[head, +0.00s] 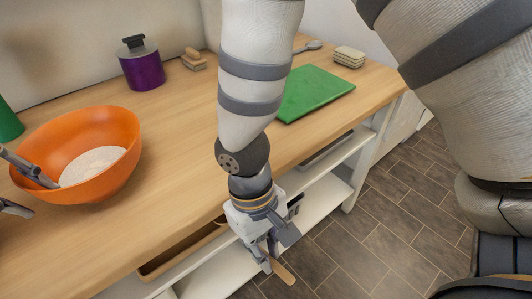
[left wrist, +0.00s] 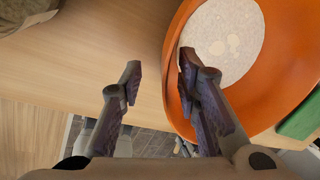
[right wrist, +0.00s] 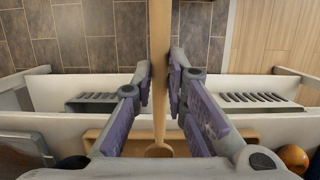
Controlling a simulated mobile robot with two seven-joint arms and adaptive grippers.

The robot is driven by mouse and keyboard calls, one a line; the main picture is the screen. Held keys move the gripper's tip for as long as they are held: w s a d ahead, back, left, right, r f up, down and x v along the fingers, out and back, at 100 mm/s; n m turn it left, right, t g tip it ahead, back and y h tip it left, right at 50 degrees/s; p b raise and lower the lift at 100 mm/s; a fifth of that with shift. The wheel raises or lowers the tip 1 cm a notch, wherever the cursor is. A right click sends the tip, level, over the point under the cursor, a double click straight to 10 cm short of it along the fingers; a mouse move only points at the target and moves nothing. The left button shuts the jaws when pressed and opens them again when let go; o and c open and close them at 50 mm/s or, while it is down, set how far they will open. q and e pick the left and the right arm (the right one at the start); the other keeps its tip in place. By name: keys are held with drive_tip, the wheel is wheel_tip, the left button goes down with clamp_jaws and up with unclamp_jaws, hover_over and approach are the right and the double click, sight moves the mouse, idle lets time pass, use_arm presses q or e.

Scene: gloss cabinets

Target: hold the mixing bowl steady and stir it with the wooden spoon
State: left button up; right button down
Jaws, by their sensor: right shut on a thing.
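The orange mixing bowl (head: 120,172) stands on the wooden counter at the left of the head view, with pale batter (head: 92,165) inside; it also fills the right of the left wrist view (left wrist: 285,75). My left gripper (head: 32,194) is open at the bowl's near left rim, one finger inside and one outside, with a visible gap in the left wrist view (left wrist: 158,78). My right gripper (head: 270,258) is in front of the counter edge, shut on the wooden spoon (head: 283,272). The spoon runs lengthwise between its fingers in the right wrist view (right wrist: 159,60).
On the counter (head: 180,130) are a purple pot (head: 143,68), small wooden blocks (head: 194,60), a green board (head: 315,95) and a pale stack (head: 349,56). A green object (head: 8,122) stands behind the bowl. White shelves (head: 330,190) lie below the counter. Counter right of the bowl is clear.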

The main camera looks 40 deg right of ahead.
use_arm(q)
drive_tip(key=shift+c, duration=0.2)
clamp_jaws()
drive_tip(key=shift+o, duration=0.4)
unclamp_jaws()
drive_tip(key=v, duration=1.2)
